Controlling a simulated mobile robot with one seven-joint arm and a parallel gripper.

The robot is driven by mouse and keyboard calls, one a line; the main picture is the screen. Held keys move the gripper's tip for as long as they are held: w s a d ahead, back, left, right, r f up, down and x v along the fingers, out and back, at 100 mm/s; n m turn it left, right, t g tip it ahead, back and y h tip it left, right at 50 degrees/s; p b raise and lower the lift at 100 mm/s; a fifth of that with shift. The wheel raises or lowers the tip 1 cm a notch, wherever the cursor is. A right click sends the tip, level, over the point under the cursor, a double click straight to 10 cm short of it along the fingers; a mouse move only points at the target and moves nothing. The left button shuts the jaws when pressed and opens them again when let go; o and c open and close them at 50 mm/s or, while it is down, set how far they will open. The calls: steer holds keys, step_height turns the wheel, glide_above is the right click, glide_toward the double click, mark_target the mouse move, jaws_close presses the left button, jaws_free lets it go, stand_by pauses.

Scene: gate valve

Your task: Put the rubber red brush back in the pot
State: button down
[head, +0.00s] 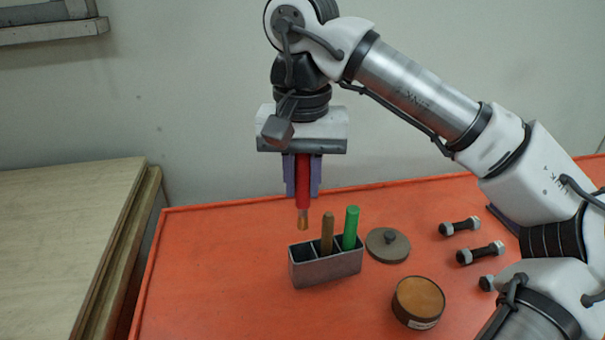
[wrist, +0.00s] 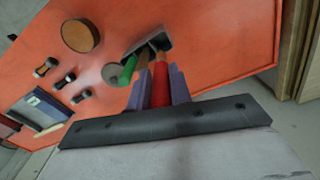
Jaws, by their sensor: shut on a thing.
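My gripper (head: 302,178) is shut on the red brush (head: 303,195), which hangs upright with its tan bristles pointing down. In the head view the brush tip is above the left end of the grey pot (head: 327,268), apart from it. The pot is a box with several compartments. Its left compartment looks empty; a brown-handled tool (head: 327,232) stands in the middle and a green-handled one (head: 350,228) on the right. In the wrist view the red brush (wrist: 160,85) lies between the purple fingers, and the pot (wrist: 152,43) is partly hidden behind the tools.
A round grey lid (head: 388,245) lies right of the pot, and an open round tin (head: 418,302) stands in front of it. Several bolts (head: 480,252) lie further right on the orange table (head: 215,275). The table left of the pot is clear. Wooden boards (head: 65,240) stand at the left.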

step_height(320, 180, down, 11)
steer(key=b, duration=0.7)
steer(key=shift+b, duration=0.4)
steer(key=c, duration=1.2)
jaws_free()
